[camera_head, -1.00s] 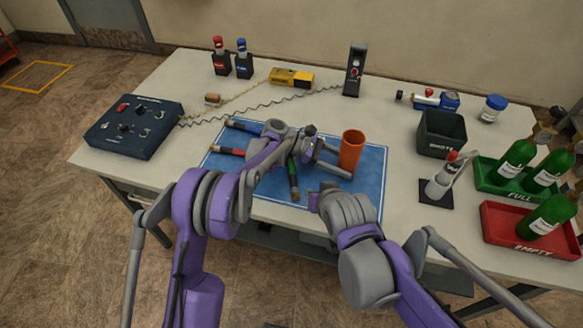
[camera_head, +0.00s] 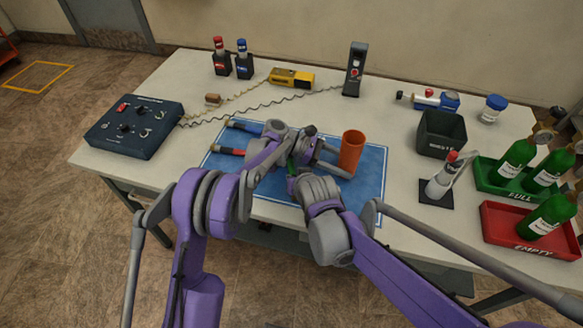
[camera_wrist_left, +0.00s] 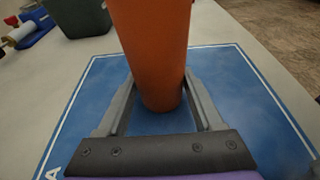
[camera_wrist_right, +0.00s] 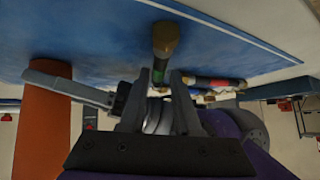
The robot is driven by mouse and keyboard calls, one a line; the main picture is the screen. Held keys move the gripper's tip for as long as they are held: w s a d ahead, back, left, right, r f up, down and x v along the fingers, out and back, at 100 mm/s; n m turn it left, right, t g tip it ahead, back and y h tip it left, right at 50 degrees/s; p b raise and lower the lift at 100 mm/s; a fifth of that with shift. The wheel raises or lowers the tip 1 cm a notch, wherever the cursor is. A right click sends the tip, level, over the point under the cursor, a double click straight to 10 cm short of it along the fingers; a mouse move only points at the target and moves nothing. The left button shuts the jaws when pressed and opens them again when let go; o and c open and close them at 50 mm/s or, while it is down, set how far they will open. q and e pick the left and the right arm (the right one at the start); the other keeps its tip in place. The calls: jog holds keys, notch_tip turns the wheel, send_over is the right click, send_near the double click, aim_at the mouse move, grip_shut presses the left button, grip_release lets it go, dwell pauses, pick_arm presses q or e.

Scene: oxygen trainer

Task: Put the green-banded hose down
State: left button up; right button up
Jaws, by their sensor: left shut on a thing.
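The green-banded hose (camera_head: 292,166) is over the blue mat (camera_head: 372,190), mostly hidden by my arms. In the right wrist view its brass end and green band (camera_wrist_right: 162,50) line up between the fingertips of my right gripper (camera_wrist_right: 161,85). I cannot tell whether those fingers press on it or whether it touches the mat. My left gripper (camera_wrist_left: 160,105) is shut on the lower part of an upright orange cylinder (camera_head: 351,153), which also fills the middle of the left wrist view (camera_wrist_left: 155,50).
A blue-banded hose (camera_head: 243,126) and a red-banded hose (camera_head: 229,151) lie on the mat's left part. A waste bin (camera_head: 441,135), a small bottle on a black base (camera_head: 440,180) and a red tray (camera_head: 500,238) stand to the right. Bare mat shows right of the cylinder.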

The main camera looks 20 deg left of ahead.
jog(key=shift+x, duration=1.45)
jog(key=shift+r, duration=0.1)
jog(key=shift+c, duration=0.3)
grip_shut()
jog(key=shift+r, duration=0.1)
jog(key=shift+r, duration=0.3)
jog(key=s, duration=3.2)
jog(key=shift+r, duration=0.3)
